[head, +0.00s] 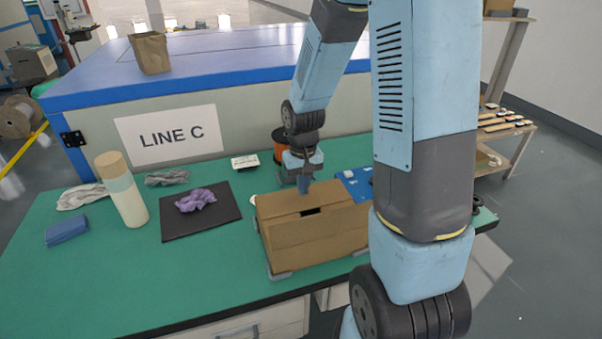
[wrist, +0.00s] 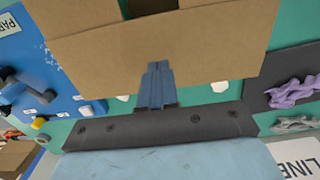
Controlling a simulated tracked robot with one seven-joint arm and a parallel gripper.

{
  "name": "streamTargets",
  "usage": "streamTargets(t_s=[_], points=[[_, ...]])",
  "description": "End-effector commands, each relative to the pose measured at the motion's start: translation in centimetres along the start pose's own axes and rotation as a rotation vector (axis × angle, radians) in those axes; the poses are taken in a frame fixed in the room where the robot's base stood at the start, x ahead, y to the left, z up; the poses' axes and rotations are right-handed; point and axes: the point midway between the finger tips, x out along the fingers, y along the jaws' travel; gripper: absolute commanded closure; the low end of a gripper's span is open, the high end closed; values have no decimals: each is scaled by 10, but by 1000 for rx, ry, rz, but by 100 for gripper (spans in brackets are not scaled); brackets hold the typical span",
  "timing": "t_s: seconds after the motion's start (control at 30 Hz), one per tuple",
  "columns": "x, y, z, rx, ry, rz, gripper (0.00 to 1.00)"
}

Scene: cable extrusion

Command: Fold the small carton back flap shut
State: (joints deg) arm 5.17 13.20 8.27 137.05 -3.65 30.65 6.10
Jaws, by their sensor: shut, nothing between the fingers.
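The small brown carton (head: 318,242) stands on the green table in the head view, and part of it fills the top of the wrist view. Its back flap (head: 282,203) lies flat or nearly flat across the top; in the wrist view the flap (wrist: 215,50) is broad and close. A small dark gap (head: 311,211) shows where the top flaps meet. My gripper (head: 305,188) is at the carton's back edge, pointing down. Its blue fingers (wrist: 157,72) are together and empty, overlapping the flap in the wrist view. I cannot tell whether they touch it.
A black mat (head: 228,226) with a purple cloth (head: 195,200) lies left of the carton. A bottle (head: 125,198) stands farther left. A small label block (head: 245,161) and an orange spool (head: 282,150) are behind. A blue board (head: 352,183) lies at right. The front-left table is clear.

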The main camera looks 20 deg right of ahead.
Motion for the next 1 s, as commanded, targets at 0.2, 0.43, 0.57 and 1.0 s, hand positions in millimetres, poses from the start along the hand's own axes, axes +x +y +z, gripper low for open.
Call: streamTargets(t_s=[0.2, 0.43, 0.57, 1.0], points=[[-31, -1, 2, 0, 13, 0, 100], [-57, -1, 2, 0, 14, 0, 100], [-69, -1, 2, 0, 12, 0, 100], [-73, -1, 2, -1, 12, 0, 100]])
